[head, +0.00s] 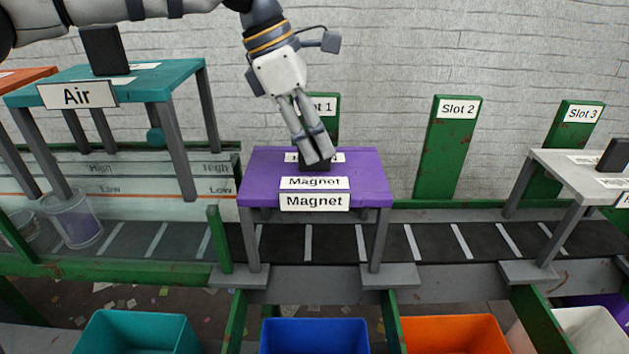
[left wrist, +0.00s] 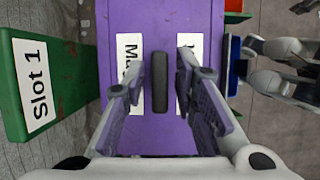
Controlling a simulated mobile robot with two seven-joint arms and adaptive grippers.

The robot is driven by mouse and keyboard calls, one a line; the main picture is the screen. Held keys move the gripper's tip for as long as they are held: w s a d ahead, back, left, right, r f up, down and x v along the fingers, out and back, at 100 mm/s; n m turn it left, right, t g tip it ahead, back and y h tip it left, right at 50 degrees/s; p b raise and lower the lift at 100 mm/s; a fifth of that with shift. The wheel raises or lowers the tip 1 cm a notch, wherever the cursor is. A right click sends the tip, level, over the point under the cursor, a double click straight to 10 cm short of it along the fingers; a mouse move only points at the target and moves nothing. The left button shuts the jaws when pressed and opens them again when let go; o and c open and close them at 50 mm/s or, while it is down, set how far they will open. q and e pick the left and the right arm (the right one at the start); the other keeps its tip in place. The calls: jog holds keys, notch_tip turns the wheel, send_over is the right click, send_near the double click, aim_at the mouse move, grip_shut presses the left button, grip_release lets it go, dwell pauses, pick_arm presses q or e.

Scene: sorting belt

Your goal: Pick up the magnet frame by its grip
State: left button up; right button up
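The magnet frame (head: 262,186) is a purple-topped stand with grey legs and "Magnet" labels, standing over the belt in the head view. Its purple top (left wrist: 145,20) fills the middle of the left wrist view. Its black upright grip (left wrist: 160,82) shows there between the fingers of my left gripper (left wrist: 165,85), with a gap on each side. In the head view my left gripper (head: 318,158) points down at the grip, which is partly hidden behind the fingers. The left gripper is open. Grey parts at the right of the wrist view may be my right arm; its finger state is unclear.
The teal Air frame (head: 180,85) stands at the left and a grey frame (head: 560,165) at the right. Green posts Slot 1 (head: 330,132), Slot 2 (head: 448,150) and Slot 3 (head: 572,140) rise behind. Blue (head: 315,335) and orange (head: 455,333) bins stand in front.

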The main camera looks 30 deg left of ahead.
pick_arm(q)
grip_shut()
jog(key=shift+r, duration=0.1)
notch_tip(320, 180, up, 10)
jog(key=s+d, duration=0.3)
jog(key=s, duration=0.4)
jog(key=s+d, duration=0.4)
jog(key=s, duration=0.4)
jog(key=shift+s+d, duration=0.15)
jog(key=shift+d, duration=0.05)
